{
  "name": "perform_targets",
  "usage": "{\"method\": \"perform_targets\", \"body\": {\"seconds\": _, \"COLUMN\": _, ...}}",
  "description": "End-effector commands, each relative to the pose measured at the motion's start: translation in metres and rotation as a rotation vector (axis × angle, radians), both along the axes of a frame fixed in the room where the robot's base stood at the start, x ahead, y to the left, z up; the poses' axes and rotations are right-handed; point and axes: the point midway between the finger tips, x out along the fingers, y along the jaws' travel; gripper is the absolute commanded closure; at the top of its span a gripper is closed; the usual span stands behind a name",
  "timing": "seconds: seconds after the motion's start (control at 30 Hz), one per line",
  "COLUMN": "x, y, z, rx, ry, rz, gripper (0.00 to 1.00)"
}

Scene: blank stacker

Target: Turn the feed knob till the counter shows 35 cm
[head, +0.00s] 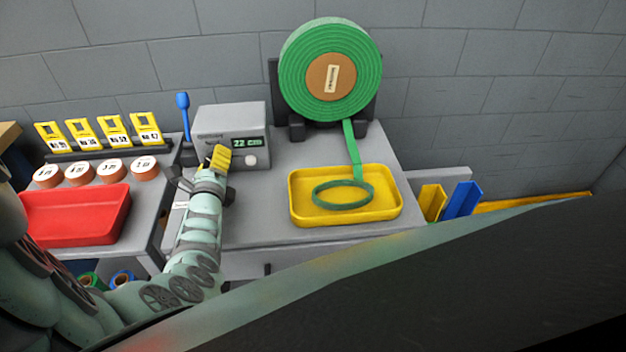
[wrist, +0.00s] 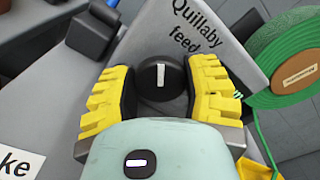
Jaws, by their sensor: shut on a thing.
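The feed unit (head: 232,118) is a grey box on the bench, and its counter (head: 247,143) reads 22 cm in green. The feed knob (wrist: 160,78) is round and black with a white mark, under the words "Quillaby feed" in the wrist view. My gripper (wrist: 160,85) has its yellow fingers on both sides of the knob, shut on it. In the head view my gripper (head: 220,158) covers the knob. A green strip (head: 354,150) runs from the big green roll (head: 333,72) down into a yellow tray (head: 390,218), where it lies in a loop.
A blue-handled lever (head: 183,112) stands left of the feed unit. A white button (head: 250,160) sits below the counter. Further left are yellow tags (head: 115,129), several orange rolls (head: 110,170) and a red tray (head: 72,215). Yellow and blue pieces (head: 460,200) stand right of the bench.

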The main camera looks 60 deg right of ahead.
Motion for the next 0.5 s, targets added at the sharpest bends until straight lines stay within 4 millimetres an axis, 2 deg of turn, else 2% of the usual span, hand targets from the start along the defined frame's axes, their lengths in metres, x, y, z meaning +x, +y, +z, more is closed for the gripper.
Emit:
{"method": "perform_targets", "body": {"seconds": 0.27, "x": 0.0005, "y": 0.0002, "z": -0.0004, "rx": 0.027, "ry": -0.034, "rz": 0.001, "gripper": 0.88}}
{"method": "perform_targets", "body": {"seconds": 0.5, "x": 0.0003, "y": 0.0007, "z": -0.0022, "rx": 0.118, "ry": -0.138, "rz": 0.004, "gripper": 0.88}}
